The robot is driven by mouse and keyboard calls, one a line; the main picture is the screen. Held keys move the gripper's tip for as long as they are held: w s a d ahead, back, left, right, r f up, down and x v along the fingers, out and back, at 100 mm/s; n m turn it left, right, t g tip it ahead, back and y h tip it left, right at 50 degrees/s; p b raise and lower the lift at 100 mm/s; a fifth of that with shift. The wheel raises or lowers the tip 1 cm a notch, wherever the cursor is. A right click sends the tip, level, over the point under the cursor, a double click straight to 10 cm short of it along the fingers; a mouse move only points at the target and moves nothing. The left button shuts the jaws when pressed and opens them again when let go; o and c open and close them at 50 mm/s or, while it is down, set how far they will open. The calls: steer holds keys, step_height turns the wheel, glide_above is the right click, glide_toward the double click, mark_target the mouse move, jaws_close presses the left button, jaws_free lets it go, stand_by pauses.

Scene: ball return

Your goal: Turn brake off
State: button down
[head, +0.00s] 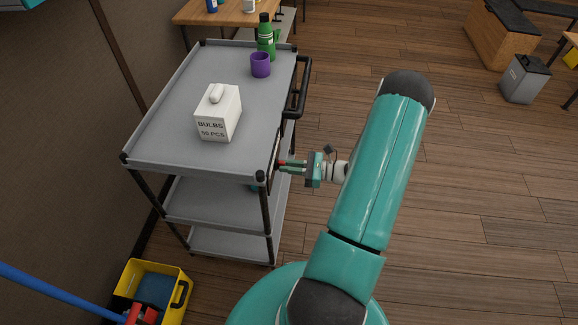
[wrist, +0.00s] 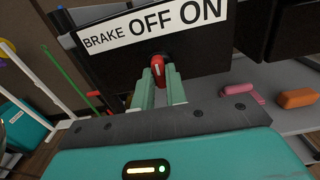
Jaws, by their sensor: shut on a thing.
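The brake panel (wrist: 200,70) is a dark plate on the cart, with a white label (wrist: 150,25) reading BRAKE OFF ON. A red brake lever (wrist: 158,66) sticks out of it below the label, under the word OFF. My gripper (wrist: 160,85) is shut on the red lever, one finger on each side of it. In the head view my gripper (head: 288,165) reaches the cart's right side, just below the top tray. The lever's base is partly hidden by the fingers.
The grey cart (head: 165,125) carries a white bulbs box (head: 218,114), a purple cup (head: 260,65) and a green bottle (head: 266,38). A yellow bucket (head: 180,272) stands at lower left. An orange block (wrist: 296,98) and a pink block (wrist: 240,92) lie on a lower shelf.

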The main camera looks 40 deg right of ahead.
stand_by(0.3)
steer(key=c, duration=1.4)
jaws_free()
steer(key=shift+c, duration=0.2)
steer(key=shift+s+d, duration=0.1)
steer(key=v, duration=1.3)
steer(key=shift+s+d, duration=0.15)
steer(key=shift+s, duration=0.1)
